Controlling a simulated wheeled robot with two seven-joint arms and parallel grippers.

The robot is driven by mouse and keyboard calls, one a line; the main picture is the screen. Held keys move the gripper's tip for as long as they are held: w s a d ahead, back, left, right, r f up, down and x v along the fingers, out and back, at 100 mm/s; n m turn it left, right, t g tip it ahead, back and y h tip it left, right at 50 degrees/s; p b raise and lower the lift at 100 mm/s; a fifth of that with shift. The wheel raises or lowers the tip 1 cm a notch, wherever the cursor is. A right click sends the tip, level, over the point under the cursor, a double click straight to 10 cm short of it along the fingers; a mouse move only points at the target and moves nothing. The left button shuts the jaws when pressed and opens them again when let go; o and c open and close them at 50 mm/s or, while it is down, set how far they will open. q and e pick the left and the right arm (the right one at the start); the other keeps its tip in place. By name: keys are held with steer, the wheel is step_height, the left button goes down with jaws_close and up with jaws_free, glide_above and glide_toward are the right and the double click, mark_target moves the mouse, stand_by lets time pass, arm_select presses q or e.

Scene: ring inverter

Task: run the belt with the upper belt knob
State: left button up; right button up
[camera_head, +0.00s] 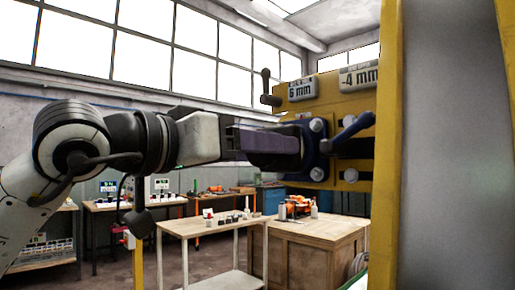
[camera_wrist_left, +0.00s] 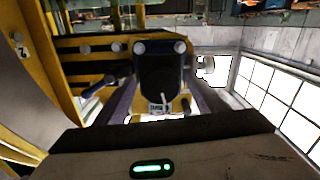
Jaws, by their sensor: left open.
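A yellow machine panel (camera_head: 345,104) fills the right of the head view. It carries a dark blue block (camera_head: 316,152) with silver bolts, which also shows in the left wrist view (camera_wrist_left: 160,72). My left gripper (camera_head: 275,143) comes in from the left and points at this block. In the left wrist view its two fingers (camera_wrist_left: 163,98) are apart, one on each side of the dark block; whether they touch it cannot be told. I cannot tell which part is the upper belt knob; it may be hidden by the gripper. My right gripper is in neither view.
A blue-handled lever (camera_head: 350,130) sticks out close right of the block. A dark lever (camera_head: 266,88) stands at the panel's upper left. A wooden workbench (camera_head: 310,240) stands below, farther back.

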arm_select(q)
steer(key=c, duration=0.9)
steer(key=shift+c, duration=0.9)
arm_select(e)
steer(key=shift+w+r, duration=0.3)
